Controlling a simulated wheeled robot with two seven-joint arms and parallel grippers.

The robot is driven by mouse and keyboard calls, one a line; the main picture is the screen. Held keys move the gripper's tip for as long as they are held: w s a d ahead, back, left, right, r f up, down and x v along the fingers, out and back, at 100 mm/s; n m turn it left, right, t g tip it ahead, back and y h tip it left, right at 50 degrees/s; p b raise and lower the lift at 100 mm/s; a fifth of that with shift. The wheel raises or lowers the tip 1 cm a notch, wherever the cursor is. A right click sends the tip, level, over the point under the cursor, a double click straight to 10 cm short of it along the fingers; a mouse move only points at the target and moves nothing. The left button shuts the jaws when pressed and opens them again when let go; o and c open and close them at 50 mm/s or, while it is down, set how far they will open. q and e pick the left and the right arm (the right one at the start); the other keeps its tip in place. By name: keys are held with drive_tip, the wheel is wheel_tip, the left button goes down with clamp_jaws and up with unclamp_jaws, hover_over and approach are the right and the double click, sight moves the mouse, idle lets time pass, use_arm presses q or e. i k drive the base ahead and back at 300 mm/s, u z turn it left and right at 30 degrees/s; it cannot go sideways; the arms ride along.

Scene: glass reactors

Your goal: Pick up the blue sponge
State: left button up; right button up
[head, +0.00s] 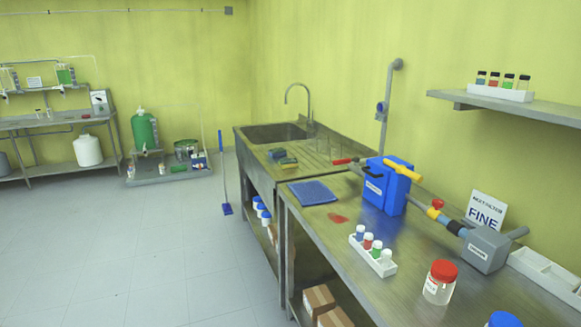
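A flat blue cloth or mat (312,192) lies on the nearer steel bench (300,216). Neither of my grippers is in view.
The nearer bench holds a blue pump-like device (385,186), a white vial rack (373,255), a red-lidded jar (440,283) and a grey box (485,249). A tap (299,98) stands behind the sink. A blue broom (226,208) stands left of the counter. The floor (130,260) at left is clear.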

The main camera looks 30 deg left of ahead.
sight(277, 151)
drive_tip(key=u, duration=0.45)
drive_tip(key=k, duration=1.15)
drive_tip(key=u, duration=1.25)
drive_tip(key=i, duration=1.9)
drive_tip(key=u, duration=0.25)
drive_tip(key=i, duration=2)
drive_tip(key=z, duration=1.4)
drive_tip(key=i, duration=1.25)
drive_tip(key=z, duration=1.2)
